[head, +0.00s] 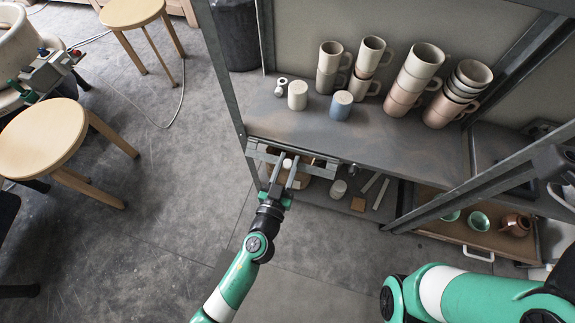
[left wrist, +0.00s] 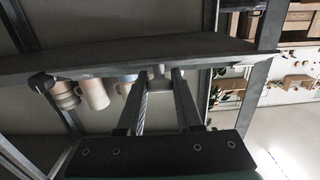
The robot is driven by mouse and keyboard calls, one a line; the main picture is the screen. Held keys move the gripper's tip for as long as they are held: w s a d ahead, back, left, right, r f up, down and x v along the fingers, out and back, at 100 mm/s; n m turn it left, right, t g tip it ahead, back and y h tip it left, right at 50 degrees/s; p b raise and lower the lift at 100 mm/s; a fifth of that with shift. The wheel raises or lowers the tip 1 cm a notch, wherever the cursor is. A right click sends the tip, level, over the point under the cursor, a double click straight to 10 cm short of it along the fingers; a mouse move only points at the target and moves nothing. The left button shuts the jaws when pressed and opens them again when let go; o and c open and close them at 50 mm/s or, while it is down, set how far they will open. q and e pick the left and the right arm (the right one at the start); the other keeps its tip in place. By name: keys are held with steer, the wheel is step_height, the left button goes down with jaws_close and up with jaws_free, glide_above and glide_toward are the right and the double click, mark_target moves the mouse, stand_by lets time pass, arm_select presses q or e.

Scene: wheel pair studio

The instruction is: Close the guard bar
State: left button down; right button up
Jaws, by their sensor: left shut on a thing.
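The grey guard bar (head: 262,154) runs along the front edge of the shelf (head: 300,130) in the head view. My left gripper (head: 288,168) reaches up to it from below and is shut on it, with a small pale knob-like part between the fingers. In the left wrist view, both fingers of the left gripper (left wrist: 158,85) point at the shelf edge. The exact contact is partly hidden by the fingers.
Stacked mugs (head: 410,75) stand toward the back of the shelf. A pale cup (head: 298,95) and a blue cup (head: 342,104) stand nearer its front. A lower drawer (head: 460,230) holds green bowls and a copper-coloured jug. A stool (head: 42,138) stands left; the floor between is clear.

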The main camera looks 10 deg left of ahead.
arm_select(q)
steer(key=shift+f, duration=0.1)
steer(key=c, duration=0.6)
jaws_free()
steer(key=shift+w, duration=0.1)
steer(key=s, duration=0.4)
steer(key=s+a, duration=0.1)
steer(key=s, duration=0.6)
steer(key=shift+s+a+r, duration=0.2)
steer(key=shift+s+r, duration=0.1)
steer(key=shift+s, duration=0.05)
